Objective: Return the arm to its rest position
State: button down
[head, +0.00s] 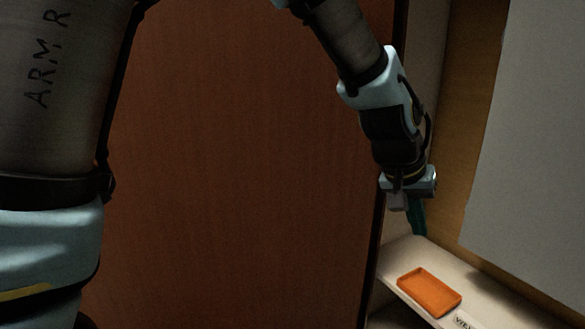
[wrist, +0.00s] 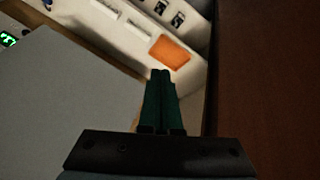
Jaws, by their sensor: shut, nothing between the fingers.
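The tray looks empty.
A large reddish-brown panel (head: 240,170) stands left of my gripper, its edge close to the arm. A grey panel (head: 535,140) is on the right. A label (head: 464,320) sits on the shelf edge. A green lit display (wrist: 7,40) shows at the wrist view's left.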

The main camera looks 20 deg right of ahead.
jog(key=w+a+f+n+y, duration=0.1)
jog(key=w+a, duration=0.4)
jog(key=a, duration=0.3)
jog(key=w+a+f+n+t+y, duration=0.1)
jog(key=w+a+f, duration=0.1)
jog(key=w+a, duration=0.4)
jog(key=w+a+f+n+y, duration=0.1)
jog(key=w+a, duration=0.5)
jog(key=a, duration=0.4)
jog(key=shift+w+a+f+n, duration=0.2)
jog(key=shift+a+f+n, duration=0.1)
jog(key=shift+f+n, duration=0.1)
jog(key=a+f+n+y, duration=0.2)
jog(key=a+n, duration=0.4)
jog(key=a, duration=1.7)
jog(key=shift+s+n+t, duration=0.2)
jog(key=shift+n+t, duration=0.1)
